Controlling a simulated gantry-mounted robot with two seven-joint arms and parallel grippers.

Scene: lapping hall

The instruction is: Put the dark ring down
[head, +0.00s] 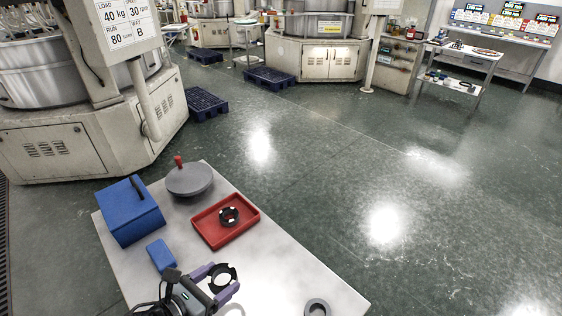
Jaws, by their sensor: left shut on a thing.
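The dark ring (232,268) is a thin black ring with notches, at the front of the pale table (272,266). My left gripper (222,279), with purple fingers, is shut on it and holds it from both sides. The ring seems to be above the table, but its height is hard to tell. Another dark ring (229,223) with pale marks lies in the red tray (253,219) behind it. My right gripper is not in view.
A blue box (128,215) and a grey disc with a red knob (190,180) stand at the back of the table. A smaller blue block (160,255) lies left of the tray. The table right of the tray is clear.

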